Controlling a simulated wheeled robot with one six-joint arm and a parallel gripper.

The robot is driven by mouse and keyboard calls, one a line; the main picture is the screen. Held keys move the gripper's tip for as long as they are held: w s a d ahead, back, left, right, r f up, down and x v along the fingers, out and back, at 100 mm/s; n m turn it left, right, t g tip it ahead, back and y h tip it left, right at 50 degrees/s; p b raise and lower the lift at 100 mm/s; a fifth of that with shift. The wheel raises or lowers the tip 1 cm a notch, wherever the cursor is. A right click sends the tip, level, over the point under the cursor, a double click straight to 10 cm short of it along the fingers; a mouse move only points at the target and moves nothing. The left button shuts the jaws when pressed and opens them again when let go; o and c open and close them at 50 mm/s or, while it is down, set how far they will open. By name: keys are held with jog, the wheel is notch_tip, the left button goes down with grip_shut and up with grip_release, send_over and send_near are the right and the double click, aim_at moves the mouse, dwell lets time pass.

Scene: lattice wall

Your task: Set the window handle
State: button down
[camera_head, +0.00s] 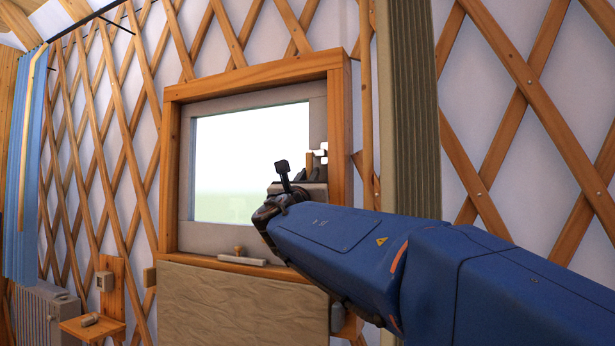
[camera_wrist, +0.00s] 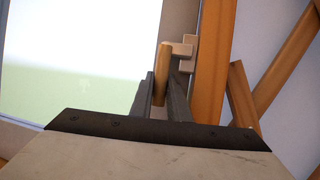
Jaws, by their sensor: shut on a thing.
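The window (camera_head: 252,160) has a pale grey sash set in a wooden frame. A wooden handle (camera_wrist: 163,60) stands upright at the sash's right side, beside pale blocks (camera_wrist: 184,45). My gripper (camera_wrist: 161,92) is shut on this handle, with one dark finger on each side of it. In the head view the handle (camera_head: 309,160) shows just above my gripper (camera_head: 308,176), and its lower part is hidden. A second small handle (camera_head: 238,254) with a pale bar sits at the bottom of the window. The sash looks closed.
A wooden lattice wall (camera_head: 528,85) surrounds the window. A grey-green curtain (camera_head: 408,110) hangs right of it, behind my arm. A blue curtain (camera_head: 25,180) hangs far left. A small wooden shelf (camera_head: 92,327) and a radiator (camera_head: 40,310) are at the lower left.

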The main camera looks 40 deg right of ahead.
dwell(0.4)
jog(key=c, duration=1.7)
grip_release()
jog(key=shift+v, duration=8.65)
jog(key=shift+s+r, duration=0.1)
